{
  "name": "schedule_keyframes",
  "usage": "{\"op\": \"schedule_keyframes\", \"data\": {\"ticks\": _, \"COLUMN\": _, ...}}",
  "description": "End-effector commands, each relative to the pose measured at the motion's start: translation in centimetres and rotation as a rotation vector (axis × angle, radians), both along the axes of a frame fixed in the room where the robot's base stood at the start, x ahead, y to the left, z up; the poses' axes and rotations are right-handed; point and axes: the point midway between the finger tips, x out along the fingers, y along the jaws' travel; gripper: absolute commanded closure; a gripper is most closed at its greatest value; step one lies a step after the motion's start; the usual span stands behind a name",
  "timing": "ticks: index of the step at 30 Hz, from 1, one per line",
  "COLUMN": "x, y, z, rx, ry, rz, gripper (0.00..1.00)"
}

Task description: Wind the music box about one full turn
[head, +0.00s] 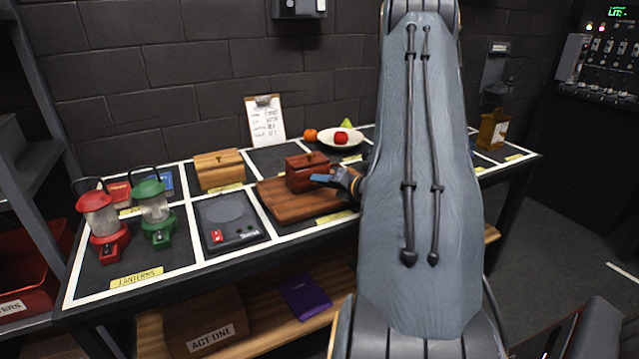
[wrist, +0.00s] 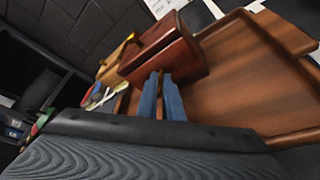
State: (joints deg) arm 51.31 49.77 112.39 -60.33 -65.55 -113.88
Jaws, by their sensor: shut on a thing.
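The music box, a small reddish-brown wooden box (head: 305,171) with a lid, sits on a brown wooden tray (head: 285,203) on the table. It fills the upper middle of the wrist view (wrist: 165,52). My gripper (head: 324,179) is at the front face of the box, its blue fingers pointing at it. In the wrist view the fingers (wrist: 162,80) are shut on a small winding key at that face. The key is mostly hidden between the fingers, so its angle cannot be told.
A lighter wooden box (head: 219,170) stands left of the tray. A grey scale-like device (head: 230,222) and red (head: 104,225) and green lanterns (head: 154,212) are further left. A white plate (head: 341,142) with fruit and a clipboard (head: 265,120) stand behind. My arm hides the table's right middle.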

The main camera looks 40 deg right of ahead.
Motion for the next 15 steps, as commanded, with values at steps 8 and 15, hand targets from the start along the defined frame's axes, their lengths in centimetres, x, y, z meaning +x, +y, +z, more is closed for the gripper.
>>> {"op": "schedule_keyframes", "data": {"ticks": 8, "x": -0.02, "y": -0.13, "z": -0.12, "rx": 0.105, "ry": -0.024, "rz": -0.001, "gripper": 1.00}}
{"op": "schedule_keyframes", "data": {"ticks": 15, "x": -0.04, "y": -0.11, "z": -0.09, "rx": 0.104, "ry": -0.023, "rz": -0.001, "gripper": 1.00}}
